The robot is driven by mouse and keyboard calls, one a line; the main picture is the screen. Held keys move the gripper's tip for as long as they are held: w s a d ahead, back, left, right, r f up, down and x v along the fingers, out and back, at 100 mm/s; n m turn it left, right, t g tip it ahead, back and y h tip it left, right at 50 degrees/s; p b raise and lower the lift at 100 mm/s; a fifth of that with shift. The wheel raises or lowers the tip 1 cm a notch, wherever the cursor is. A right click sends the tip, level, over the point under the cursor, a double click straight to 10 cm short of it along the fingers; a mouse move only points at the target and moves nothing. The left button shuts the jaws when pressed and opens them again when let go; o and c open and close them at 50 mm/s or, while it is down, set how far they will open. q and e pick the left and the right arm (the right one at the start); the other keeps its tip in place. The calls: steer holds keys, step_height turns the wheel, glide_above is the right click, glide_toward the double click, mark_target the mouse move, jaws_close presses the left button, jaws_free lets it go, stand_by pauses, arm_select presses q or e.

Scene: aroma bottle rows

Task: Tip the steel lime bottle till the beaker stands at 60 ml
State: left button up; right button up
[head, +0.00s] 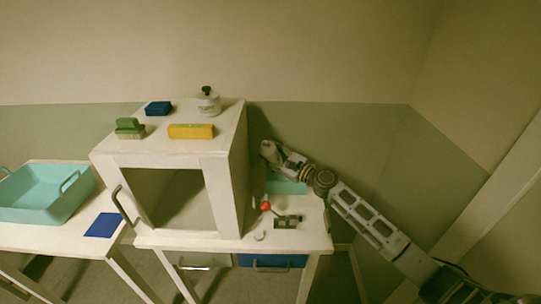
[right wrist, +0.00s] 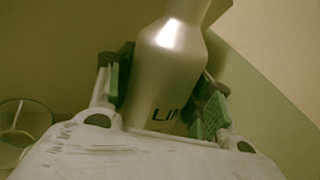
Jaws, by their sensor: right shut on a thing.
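The steel bottle (right wrist: 170,70) fills the middle of the right wrist view; its dark lettering begins "LI" and the rest is cut off. My right gripper (right wrist: 163,92) is shut on it, with a green-padded finger on each side. In the head view my right gripper (head: 273,153) is raised behind the right part of the table, beside the cabinet; I cannot make out the bottle clearly there. A clear glass vessel (right wrist: 24,122), likely the beaker, shows at the left edge of the right wrist view, apart from the bottle. Its level cannot be read. My left gripper is not in view.
A white open-fronted cabinet (head: 239,170) stands left of my right arm, with a green brush (head: 130,128), yellow block (head: 191,131), blue block (head: 158,108) and lidded jar (head: 208,103) on top. A red ball (head: 266,206) and dark device (head: 288,221) are on the table. A teal basin (head: 40,212) is far left.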

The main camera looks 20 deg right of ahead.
arm_select(q)
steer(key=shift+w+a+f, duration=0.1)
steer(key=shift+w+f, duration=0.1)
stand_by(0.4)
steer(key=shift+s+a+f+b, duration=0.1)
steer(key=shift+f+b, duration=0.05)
steer(key=shift+b, duration=0.3)
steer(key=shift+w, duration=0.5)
arm_select(e)
steer(key=shift+s+a+n, duration=0.1)
steer(key=shift+n, duration=0.2)
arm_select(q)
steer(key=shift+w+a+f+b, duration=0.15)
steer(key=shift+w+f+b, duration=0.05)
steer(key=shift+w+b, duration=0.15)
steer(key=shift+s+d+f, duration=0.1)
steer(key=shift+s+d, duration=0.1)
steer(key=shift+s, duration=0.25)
arm_select(e)
steer(key=shift+n, duration=0.3)
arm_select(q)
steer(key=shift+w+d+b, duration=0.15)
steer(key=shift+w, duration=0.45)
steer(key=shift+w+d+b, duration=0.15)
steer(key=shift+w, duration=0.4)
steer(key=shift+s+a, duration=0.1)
